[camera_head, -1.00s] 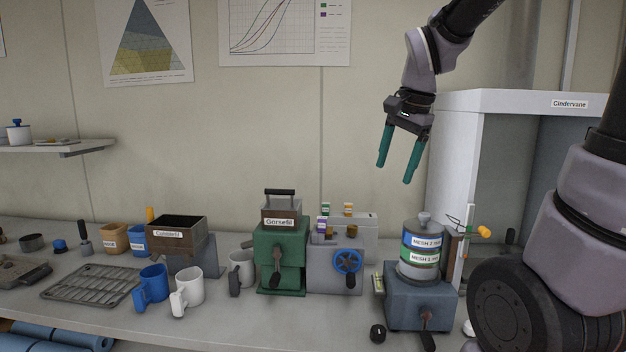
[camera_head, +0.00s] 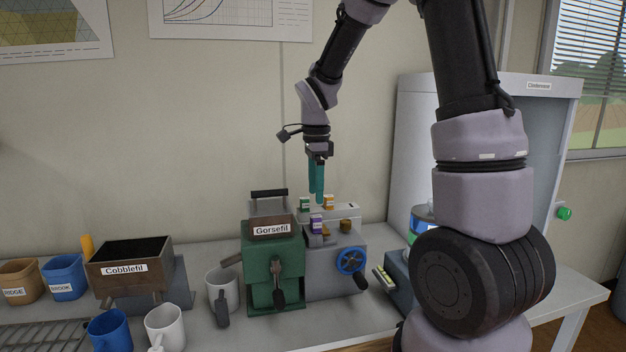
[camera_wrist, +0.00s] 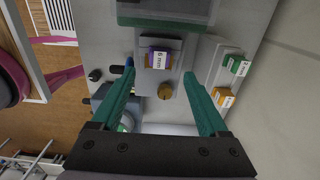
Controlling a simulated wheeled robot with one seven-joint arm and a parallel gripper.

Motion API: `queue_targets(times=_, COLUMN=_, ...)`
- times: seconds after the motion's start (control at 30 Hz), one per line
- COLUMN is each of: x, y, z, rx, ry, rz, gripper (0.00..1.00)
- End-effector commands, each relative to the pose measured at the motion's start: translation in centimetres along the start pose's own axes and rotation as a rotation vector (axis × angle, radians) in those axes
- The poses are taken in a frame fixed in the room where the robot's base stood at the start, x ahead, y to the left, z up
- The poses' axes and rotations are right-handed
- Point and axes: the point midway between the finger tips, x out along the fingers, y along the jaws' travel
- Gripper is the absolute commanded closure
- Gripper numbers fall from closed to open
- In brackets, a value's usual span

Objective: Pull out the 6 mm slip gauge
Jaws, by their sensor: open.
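The 6 mm slip gauge has a purple tag (camera_wrist: 158,58) and stands in the grey machine (camera_wrist: 160,42) with the blue handwheel. In the head view the purple tag (camera_head: 316,226) shows on top of that machine, right of the green Gorsefil unit. My gripper (camera_head: 317,200) points down above the machine. Its teal fingers (camera_wrist: 159,71) are open and empty, one either side of the purple tag in the wrist view, apart from it. The gauge's lower part is hidden in the machine.
A green-tagged gauge (camera_wrist: 238,67) and an orange-tagged gauge (camera_wrist: 223,97) stand in a rack beside the machine. A brass knob (camera_wrist: 165,91) sits close to the purple tag. The green Gorsefil unit (camera_head: 271,260) adjoins at left; the blue handwheel (camera_head: 351,261) is in front.

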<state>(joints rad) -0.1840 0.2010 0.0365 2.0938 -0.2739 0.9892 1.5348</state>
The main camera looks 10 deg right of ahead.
Motion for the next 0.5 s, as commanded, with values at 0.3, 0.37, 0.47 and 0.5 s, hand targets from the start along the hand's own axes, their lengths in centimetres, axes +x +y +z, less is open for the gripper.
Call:
queue_targets(times=0.3, x=5.8, y=0.1, z=0.0, rx=-0.001, ry=0.0, rz=0.005, gripper=0.22)
queue_targets(times=0.37, x=6.6, y=0.1, z=0.0, rx=0.0, ry=0.0, rz=0.004, gripper=0.22)
queue_targets(times=0.47, x=7.6, y=0.1, z=0.0, rx=-0.001, ry=0.0, rz=0.003, gripper=0.22)
queue_targets(times=0.5, x=7.9, y=0.0, z=0.0, rx=-0.001, ry=0.0, rz=0.001, gripper=0.22)
